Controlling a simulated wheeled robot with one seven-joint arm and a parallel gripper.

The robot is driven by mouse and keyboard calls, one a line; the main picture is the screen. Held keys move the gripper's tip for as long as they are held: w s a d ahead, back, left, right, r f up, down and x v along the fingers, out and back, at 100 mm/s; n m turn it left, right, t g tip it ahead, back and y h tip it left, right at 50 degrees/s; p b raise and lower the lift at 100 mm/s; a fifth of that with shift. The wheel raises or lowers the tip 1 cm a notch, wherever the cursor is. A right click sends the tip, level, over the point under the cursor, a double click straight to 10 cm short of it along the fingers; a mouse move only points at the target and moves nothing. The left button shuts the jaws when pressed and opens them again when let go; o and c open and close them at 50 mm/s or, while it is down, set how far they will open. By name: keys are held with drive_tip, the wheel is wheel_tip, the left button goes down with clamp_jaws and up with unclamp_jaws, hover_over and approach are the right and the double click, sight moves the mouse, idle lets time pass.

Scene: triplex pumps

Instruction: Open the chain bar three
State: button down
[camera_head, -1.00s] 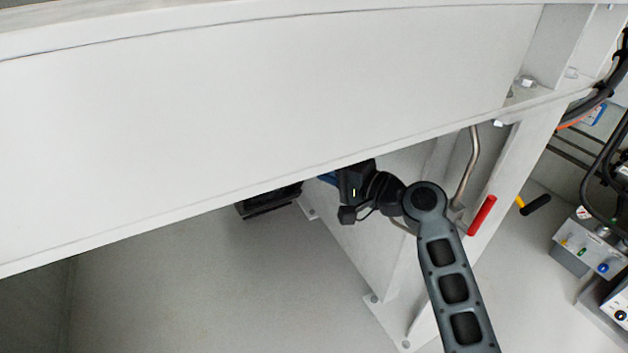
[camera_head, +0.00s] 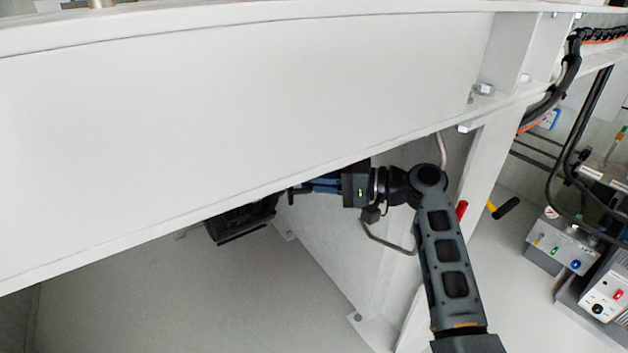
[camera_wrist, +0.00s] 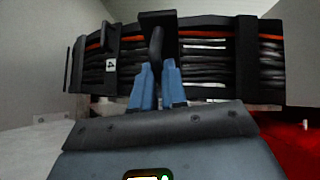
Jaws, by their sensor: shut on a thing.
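In the wrist view, a black cable chain (camera_wrist: 205,68) with dark and orange-red lines inside runs across the picture, with a white label "4" on its left part. A dark, curved chain bar (camera_wrist: 156,46) stands upright at its middle, below a black cross-piece. My gripper (camera_wrist: 157,72) has its blue fingers close together on this bar. Which number the bar has cannot be read. In the head view, my gripper (camera_head: 296,190) reaches left under the white beam, its blue fingers partly visible. A black chain part (camera_head: 240,222) shows left of it; the rest is hidden by the beam.
The large white beam (camera_head: 220,110) hangs over the gripper. A white support leg (camera_head: 478,165) and a bent metal pipe (camera_head: 385,243) stand close to my arm. A grey valve box (camera_head: 560,245) is at the right. Floor at lower left is clear.

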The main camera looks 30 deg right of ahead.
drive_tip(key=shift+d+f, duration=0.1)
drive_tip(key=shift+d, duration=0.1)
drive_tip(key=c, duration=1.2)
unclamp_jaws()
drive_tip(key=shift+a, duration=0.1)
drive_tip(key=shift+o, duration=0.2)
drive_tip(key=shift+a, duration=0.2)
